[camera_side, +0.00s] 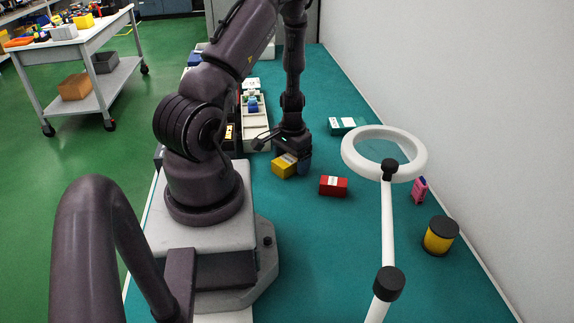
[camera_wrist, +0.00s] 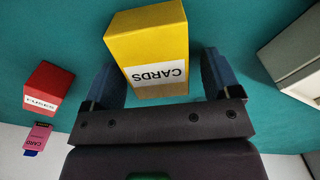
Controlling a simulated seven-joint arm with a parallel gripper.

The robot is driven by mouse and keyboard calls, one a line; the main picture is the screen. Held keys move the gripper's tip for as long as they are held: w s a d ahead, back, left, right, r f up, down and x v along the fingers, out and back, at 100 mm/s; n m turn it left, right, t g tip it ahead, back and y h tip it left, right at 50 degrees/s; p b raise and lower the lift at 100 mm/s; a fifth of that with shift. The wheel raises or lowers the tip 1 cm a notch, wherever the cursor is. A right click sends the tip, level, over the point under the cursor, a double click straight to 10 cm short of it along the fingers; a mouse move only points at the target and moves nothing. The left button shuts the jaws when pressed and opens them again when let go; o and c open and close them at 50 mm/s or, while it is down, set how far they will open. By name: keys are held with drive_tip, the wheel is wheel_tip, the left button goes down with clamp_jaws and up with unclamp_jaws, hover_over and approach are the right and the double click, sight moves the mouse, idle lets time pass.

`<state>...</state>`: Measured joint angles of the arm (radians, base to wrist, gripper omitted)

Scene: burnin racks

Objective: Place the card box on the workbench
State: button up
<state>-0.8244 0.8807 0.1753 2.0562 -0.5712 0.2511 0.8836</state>
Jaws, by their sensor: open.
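The card box (camera_side: 284,166) is yellow with a white label and is low at the teal workbench (camera_side: 330,235) top, beside my gripper (camera_side: 293,156) in the side view. In the wrist view the card box (camera_wrist: 148,45) fills the space between the two blue fingers of my gripper (camera_wrist: 158,75), its label reading CARDS. The fingers are open, one on each side of the box, with a gap at least on the right. The side view partly hides the box's far end behind a finger. I cannot tell whether its underside fully touches the bench.
A red fuses box (camera_side: 333,186) stands close by on the right, also in the wrist view (camera_wrist: 48,88). A magnifier lamp (camera_side: 410,170), pink tag (camera_side: 420,189), yellow-black spool (camera_side: 440,235) and teal-white box (camera_side: 346,125) are further right. Pale trays (camera_side: 264,136) lie behind.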

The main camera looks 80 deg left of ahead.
drive_tip(key=shift+c, duration=0.2)
drive_tip(key=c, duration=1.1)
drive_tip(key=shift+o, duration=0.2)
drive_tip(key=shift+r, duration=0.1)
